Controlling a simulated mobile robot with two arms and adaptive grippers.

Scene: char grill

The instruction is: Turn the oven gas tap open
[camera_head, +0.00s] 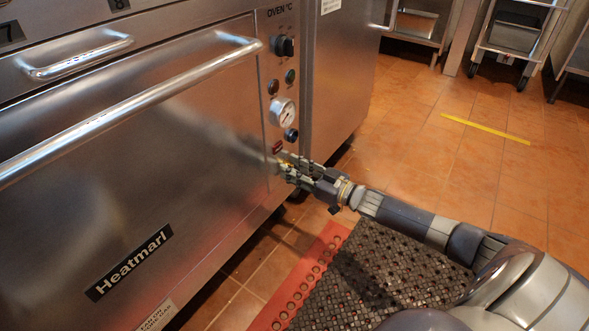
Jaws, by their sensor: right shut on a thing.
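The oven (190,150) is a steel front with a long handle bar and a "Heatmarl" label. Its control strip on the right edge carries a black knob (284,46) under "OVEN °C", a round white dial (283,112), small round buttons and a red piece (278,147). My right gripper (283,166) reaches in from the right at the bottom of this strip. It is shut on a small yellowish part there, which looks like the gas tap. The fingers hide most of it, so its turn angle cannot be told. My left gripper is not in view.
A perforated dark mat with a red edge (300,287) lies on the tiled floor in front of the oven. Another steel cabinet (340,80) stands right beside the oven. Steel racks (515,35) stand at the back right.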

